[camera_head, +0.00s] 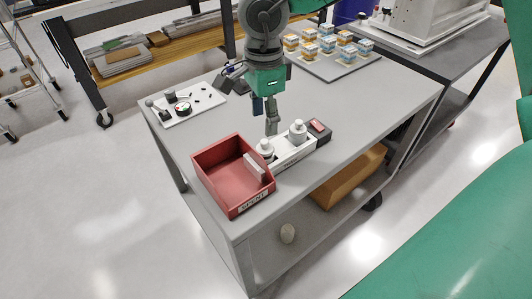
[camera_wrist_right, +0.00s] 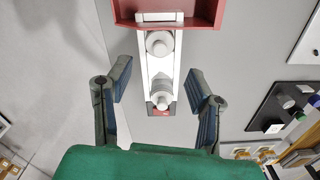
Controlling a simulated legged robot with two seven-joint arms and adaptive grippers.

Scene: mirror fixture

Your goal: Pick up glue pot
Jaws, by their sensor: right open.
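Two whitish pots with round lids stand upright in a narrow white holder (camera_head: 292,158) on the grey table. The left pot (camera_head: 265,149) is beside the red bin and the right pot (camera_head: 298,132) is farther along; I cannot tell which is the glue pot. In the wrist view, both the upper pot (camera_wrist_right: 160,44) and the lower pot (camera_wrist_right: 162,97) show from above. My right gripper (camera_head: 265,117) is open and empty above the holder. In the wrist view, its fingers (camera_wrist_right: 160,76) are spread on either side of the holder, touching nothing visible. My left gripper is not in view.
A red open bin (camera_head: 213,178) with a label adjoins the holder's left end. A dark box with a red top (camera_head: 319,131) is at its right end. A panel with a gauge (camera_head: 185,106) and a tray of several small blocks (camera_head: 335,66) stand farther back. The table's middle right is clear.

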